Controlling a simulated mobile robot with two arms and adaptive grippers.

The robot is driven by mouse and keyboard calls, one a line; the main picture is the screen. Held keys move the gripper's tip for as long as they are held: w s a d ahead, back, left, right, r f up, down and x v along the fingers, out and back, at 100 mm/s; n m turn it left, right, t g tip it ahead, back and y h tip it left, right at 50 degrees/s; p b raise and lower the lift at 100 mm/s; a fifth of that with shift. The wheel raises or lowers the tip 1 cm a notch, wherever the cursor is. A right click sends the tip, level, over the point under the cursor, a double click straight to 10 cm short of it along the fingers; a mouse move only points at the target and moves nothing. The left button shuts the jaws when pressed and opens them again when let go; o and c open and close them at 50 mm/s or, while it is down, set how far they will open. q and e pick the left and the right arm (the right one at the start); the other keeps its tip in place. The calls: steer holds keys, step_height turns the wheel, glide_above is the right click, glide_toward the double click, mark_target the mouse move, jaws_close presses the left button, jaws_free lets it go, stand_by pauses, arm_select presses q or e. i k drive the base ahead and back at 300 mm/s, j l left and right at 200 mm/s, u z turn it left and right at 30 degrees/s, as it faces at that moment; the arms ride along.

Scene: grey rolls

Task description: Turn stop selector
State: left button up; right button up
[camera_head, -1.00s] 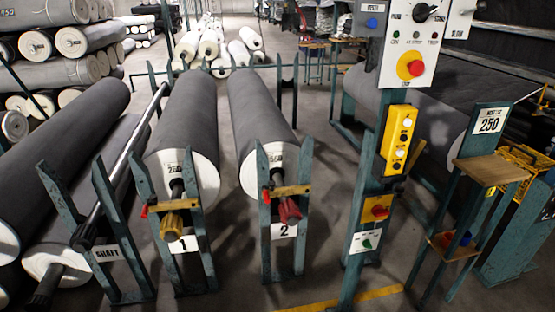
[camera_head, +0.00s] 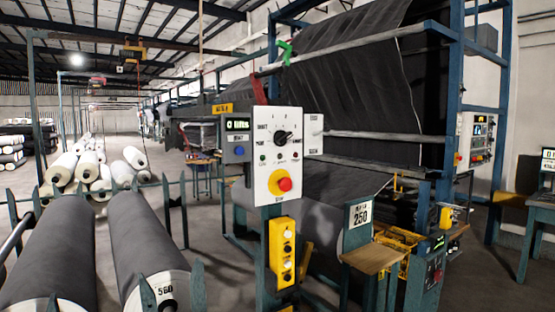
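A black rotary selector knob (camera_head: 283,137) sits on the upper part of a white control panel (camera_head: 257,170) on a post near the middle of the view. Small printed labels surround the knob, too small to read surely. A red mushroom button (camera_head: 284,184) on a yellow disc sits below it, with small indicator lamps between them. A grey box with a lit green display (camera_head: 237,124) and a blue button (camera_head: 239,151) adjoins the panel on its left. Neither of my grippers is in view.
A yellow button box (camera_head: 282,255) hangs below the panel. Large grey rolls (camera_head: 145,240) lie at lower left, white rolls (camera_head: 126,163) behind them.

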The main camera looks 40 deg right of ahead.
mark_target(280, 138)
steer(key=l, duration=1.85)
